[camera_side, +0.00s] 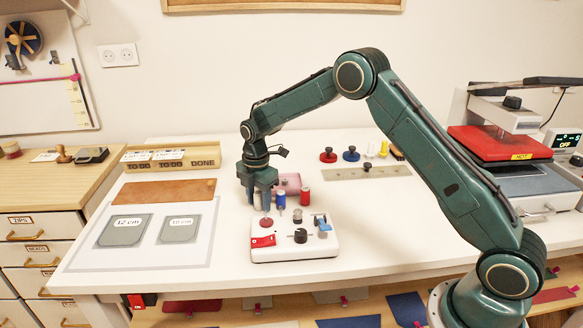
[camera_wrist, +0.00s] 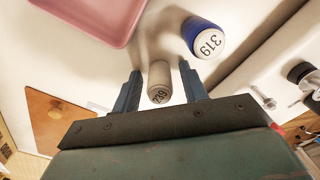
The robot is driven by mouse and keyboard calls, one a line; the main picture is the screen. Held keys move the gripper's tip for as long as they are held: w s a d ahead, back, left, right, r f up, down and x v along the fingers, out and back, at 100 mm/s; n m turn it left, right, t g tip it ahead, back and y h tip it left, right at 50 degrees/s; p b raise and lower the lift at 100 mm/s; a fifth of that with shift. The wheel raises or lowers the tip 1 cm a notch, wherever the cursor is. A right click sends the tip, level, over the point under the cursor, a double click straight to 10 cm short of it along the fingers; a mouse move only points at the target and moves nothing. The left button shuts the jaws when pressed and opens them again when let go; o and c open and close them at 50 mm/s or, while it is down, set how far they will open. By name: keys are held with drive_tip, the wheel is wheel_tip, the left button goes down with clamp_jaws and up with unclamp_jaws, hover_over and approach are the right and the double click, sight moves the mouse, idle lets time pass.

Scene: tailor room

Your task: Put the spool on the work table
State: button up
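A grey-beige spool (camera_wrist: 159,82) labelled 239 shows in the wrist view between the two fingers of my gripper (camera_wrist: 159,70), with a gap on each side. A blue spool (camera_wrist: 204,37) labelled 319 stands to its right. In the side view my gripper (camera_side: 259,203) points down, low over the white work table (camera_side: 385,225), behind the white device; the fingers hide the spool between them. The blue spool (camera_side: 281,201) and a red spool (camera_side: 305,197) stand just right of the gripper.
A white device (camera_side: 318,249) with knobs stands in front of the gripper. A pink tray (camera_wrist: 98,18) is close by. A brown leather piece (camera_side: 165,191) and a cutting sheet (camera_side: 92,258) lie left. A red-topped press (camera_side: 490,147) stands right. The table's middle right is clear.

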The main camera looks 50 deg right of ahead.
sight(260, 209)
wheel_tip(260, 209, up, 12)
drive_tip(key=shift+r, duration=0.2)
idle(0.7)
idle(0.5)
drive_tip(key=s+a+r+m+t, duration=0.1)
drive_tip(key=s+r+m+t, duration=0.2)
drive_tip(key=s+r+m, duration=0.9)
drive_tip(key=s+f+m+t, duration=0.1)
drive_tip(key=s+m, duration=0.5)
drive_tip(key=s, duration=1.9)
drive_tip(key=shift+s+a+f+t, duration=0.2)
drive_tip(key=shift+s+a+t, duration=0.2)
drive_tip(key=shift+t, duration=0.4)
